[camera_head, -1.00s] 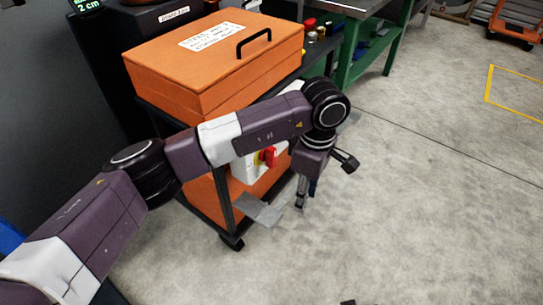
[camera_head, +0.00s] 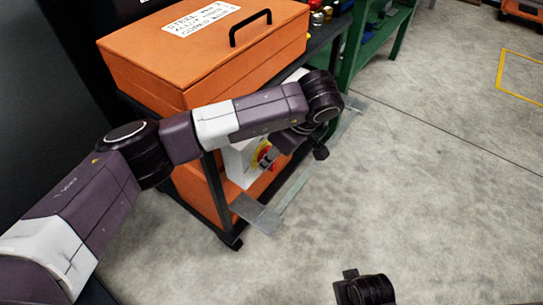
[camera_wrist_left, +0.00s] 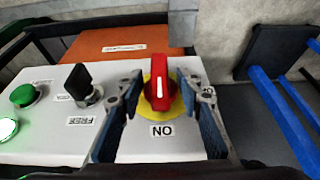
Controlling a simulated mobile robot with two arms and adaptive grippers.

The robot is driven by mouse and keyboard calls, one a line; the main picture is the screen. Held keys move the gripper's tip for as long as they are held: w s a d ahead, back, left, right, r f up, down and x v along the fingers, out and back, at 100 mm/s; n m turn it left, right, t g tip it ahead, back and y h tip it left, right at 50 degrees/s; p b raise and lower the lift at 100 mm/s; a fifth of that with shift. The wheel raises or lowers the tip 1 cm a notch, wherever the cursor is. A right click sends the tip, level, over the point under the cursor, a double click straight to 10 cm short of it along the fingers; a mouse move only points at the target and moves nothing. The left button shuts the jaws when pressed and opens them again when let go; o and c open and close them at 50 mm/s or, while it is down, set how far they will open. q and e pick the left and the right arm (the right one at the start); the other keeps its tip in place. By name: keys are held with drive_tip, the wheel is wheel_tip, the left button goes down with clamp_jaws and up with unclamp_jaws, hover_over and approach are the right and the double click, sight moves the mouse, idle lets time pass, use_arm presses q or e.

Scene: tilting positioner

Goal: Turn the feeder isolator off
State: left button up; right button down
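The feeder isolator is a red rotary knob (camera_wrist_left: 159,85) on a yellow round plate (camera_wrist_left: 148,108), on a white control box (camera_wrist_left: 55,140). Its white pointer line lies along the picture's vertical, with an "ON" label (camera_wrist_left: 162,130), seen upside down, just below. My left gripper (camera_wrist_left: 162,95) is open, with one finger on each side of the knob. There seems to be a gap at each finger; contact is not clear. In the head view the white box (camera_head: 238,165) sits on the cart's side, and my left wrist partly hides the knob.
A black selector (camera_wrist_left: 80,85) and green buttons (camera_wrist_left: 23,95) are on the same panel, left of my fingers. An orange lidded box (camera_head: 200,60) tops the cart. A grey plate (camera_head: 258,213) juts out low in front. Open floor (camera_head: 430,200) lies to the right.

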use_arm(q)
drive_tip(key=shift+f, duration=0.2)
drive_tip(key=shift+c, duration=0.5)
clamp_jaws()
